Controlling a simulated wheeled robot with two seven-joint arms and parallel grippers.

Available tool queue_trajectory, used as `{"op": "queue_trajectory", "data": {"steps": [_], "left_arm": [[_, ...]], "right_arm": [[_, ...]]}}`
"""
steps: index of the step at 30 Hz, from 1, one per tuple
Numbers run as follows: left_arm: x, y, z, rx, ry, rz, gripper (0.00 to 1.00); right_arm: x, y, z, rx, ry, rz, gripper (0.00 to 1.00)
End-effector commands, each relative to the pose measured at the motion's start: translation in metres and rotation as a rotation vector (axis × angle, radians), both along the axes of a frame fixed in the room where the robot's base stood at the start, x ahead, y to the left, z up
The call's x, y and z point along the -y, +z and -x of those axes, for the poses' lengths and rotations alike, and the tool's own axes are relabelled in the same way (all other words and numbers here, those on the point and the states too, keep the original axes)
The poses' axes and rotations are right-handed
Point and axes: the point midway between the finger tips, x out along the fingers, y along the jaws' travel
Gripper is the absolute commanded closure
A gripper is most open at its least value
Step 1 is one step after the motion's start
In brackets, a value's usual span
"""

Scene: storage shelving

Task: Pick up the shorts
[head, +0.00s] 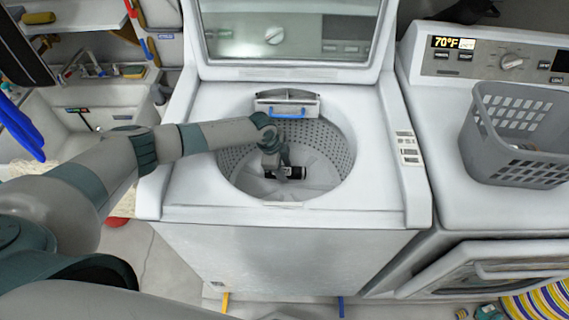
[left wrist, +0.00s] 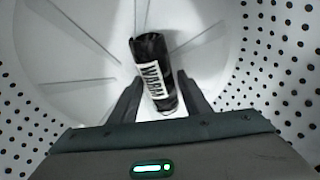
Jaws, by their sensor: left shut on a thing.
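A black, rolled-looking item with white lettering, apparently the shorts (head: 298,173), lies low inside the washer drum (head: 335,150). In the left wrist view the item (left wrist: 152,70) points away from me, between the two fingers. Its cylindrical shape makes it hard to tell whether it is cloth. My left gripper (head: 283,167) reaches down into the drum from the left and is shut on the item. In the left wrist view my left gripper (left wrist: 159,84) has one finger on each side of its near part. My right gripper is out of view.
The washer lid (head: 290,35) stands open behind the drum. The round drum rim surrounds my gripper. A grey laundry basket (head: 515,150) stands on the machine at the right. A sink (head: 95,110) is at the left.

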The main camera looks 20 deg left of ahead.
Motion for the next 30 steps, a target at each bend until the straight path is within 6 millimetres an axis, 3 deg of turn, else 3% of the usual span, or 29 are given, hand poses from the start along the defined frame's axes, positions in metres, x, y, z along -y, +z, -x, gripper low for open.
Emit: {"op": "queue_trajectory", "data": {"steps": [1, 6, 21, 30], "left_arm": [[0.002, 0.007, 0.006, -0.001, -0.001, 0.001, 0.82], [0.009, 0.011, 0.029, 0.002, -0.001, 0.003, 0.82], [0.008, 0.105, 0.025, 0.002, 0.0, 0.002, 0.82], [0.007, 0.134, 0.026, 0.002, 0.0, 0.001, 0.82]], "right_arm": [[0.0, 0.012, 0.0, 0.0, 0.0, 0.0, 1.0], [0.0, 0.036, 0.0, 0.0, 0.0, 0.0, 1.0], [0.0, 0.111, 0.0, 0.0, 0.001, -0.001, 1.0], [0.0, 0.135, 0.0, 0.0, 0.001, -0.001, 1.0]]}}
